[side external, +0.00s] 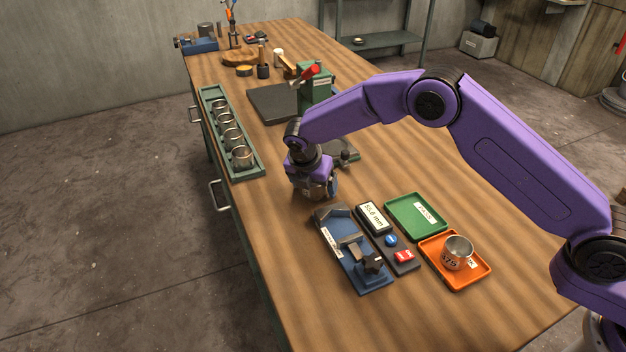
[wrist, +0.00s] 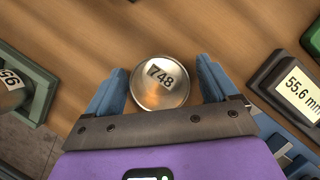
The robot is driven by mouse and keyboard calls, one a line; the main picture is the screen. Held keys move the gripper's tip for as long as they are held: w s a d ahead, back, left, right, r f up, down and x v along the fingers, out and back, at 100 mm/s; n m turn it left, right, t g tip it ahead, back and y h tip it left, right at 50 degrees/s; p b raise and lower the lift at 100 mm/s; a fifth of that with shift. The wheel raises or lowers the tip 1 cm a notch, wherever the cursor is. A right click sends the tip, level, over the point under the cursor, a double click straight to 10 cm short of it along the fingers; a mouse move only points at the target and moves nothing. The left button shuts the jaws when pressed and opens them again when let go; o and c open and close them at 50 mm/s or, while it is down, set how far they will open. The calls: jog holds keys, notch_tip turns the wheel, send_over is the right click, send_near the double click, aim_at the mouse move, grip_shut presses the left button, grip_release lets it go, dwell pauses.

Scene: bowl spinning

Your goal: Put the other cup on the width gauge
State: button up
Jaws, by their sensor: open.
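A metal cup marked 748 (wrist: 160,82) is between the spread fingers of my gripper (wrist: 162,68) in the wrist view, with a gap on each side. In the side view my gripper (side external: 314,190) is low over the wood table and hides this cup. The blue width gauge (side external: 334,246) lies just in front of my gripper, with dark jaws and no cup on it. Another metal cup (side external: 458,252) stands in the orange tray (side external: 456,284).
A green rack (side external: 210,92) with several metal cups runs along the table's left edge. An empty green tray (side external: 408,221) lies behind the orange one. A green device with a red part (side external: 315,82) and small tools stand farther back. The front of the table is clear.

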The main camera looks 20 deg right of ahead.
jog(key=w+v, duration=0.1)
jog(key=v, duration=1.6)
jog(key=shift+r, duration=0.35)
jog(key=shift+s+a, duration=0.1)
jog(key=shift+s, duration=0.05)
jog(key=s+d+m+g+y, duration=0.1)
jog(key=s+d+m, duration=0.3)
jog(key=s+d, duration=0.4)
jog(key=s+d+m+g+y, duration=0.1)
jog(key=s+d+m, duration=0.4)
jog(key=s, duration=1.3)
jog(key=s+d+m+g+y, duration=0.1)
jog(key=s+d+m, duration=0.4)
jog(key=s+d, duration=0.8)
jog(key=shift+d+f+y, duration=0.25)
jog(key=shift+f+y, duration=0.1)
jog(key=shift+y, duration=0.05)
jog(key=shift+w, duration=0.1)
